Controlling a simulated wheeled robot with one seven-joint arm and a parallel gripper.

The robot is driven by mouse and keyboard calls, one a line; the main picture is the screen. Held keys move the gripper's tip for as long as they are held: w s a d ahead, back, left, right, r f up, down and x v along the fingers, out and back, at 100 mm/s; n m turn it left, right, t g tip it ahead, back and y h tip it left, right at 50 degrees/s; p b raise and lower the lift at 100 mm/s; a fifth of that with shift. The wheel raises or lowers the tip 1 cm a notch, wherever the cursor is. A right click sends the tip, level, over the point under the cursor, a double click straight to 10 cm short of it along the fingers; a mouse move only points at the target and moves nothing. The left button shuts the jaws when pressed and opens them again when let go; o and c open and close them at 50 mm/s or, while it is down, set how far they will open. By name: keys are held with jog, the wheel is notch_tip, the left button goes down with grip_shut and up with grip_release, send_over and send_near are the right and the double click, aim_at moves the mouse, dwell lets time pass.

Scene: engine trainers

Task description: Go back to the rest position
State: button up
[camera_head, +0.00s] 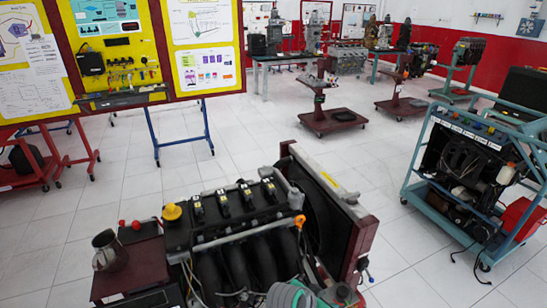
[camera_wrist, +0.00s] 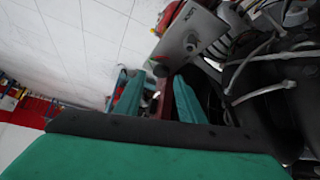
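My gripper (camera_wrist: 157,100) shows in the wrist view with two green fingers spread apart. I see nothing clamped between them. A dark red bar shows in the gap, and I cannot tell how far beyond the fingers it lies. A metal plate with lettering (camera_wrist: 187,38) is just past the fingertips, close to the right finger; I cannot tell if they touch. The engine trainer (camera_head: 240,225) stands in the front middle of the head view, with a yellow cap and a dark red radiator frame (camera_head: 345,215).
Dark hoses and pale cables (camera_wrist: 265,75) crowd the right of the wrist view. A metal jug (camera_head: 108,250) stands on a dark red stand at front left. A blue-framed trainer cart (camera_head: 470,170) is at right, yellow boards (camera_head: 120,50) at left. White tiled floor (camera_head: 250,130) lies open between.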

jog(key=s+d+f+n+t, duration=0.2)
jog(key=s+f+n+t, duration=0.2)
jog(key=s+n, duration=0.1)
jog(key=s+a+f+n+t+y, duration=0.1)
jog(key=s+a+n+y, duration=0.15)
jog(key=s, duration=0.35)
jog(key=s+a+f+n+t+y, duration=0.1)
jog(key=s+a+f+n+t, duration=0.1)
jog(key=s+a, duration=0.3)
jog(key=s+a+r+t+y, duration=0.1)
jog(key=s+a+r, duration=0.4)
jog(key=s, duration=0.4)
jog(key=s+a+r+t+y, duration=0.2)
jog(key=s+a+r, duration=0.3)
jog(key=s, duration=0.5)
jog(key=shift+r, duration=0.5)
jog(key=shift+a, duration=0.1)
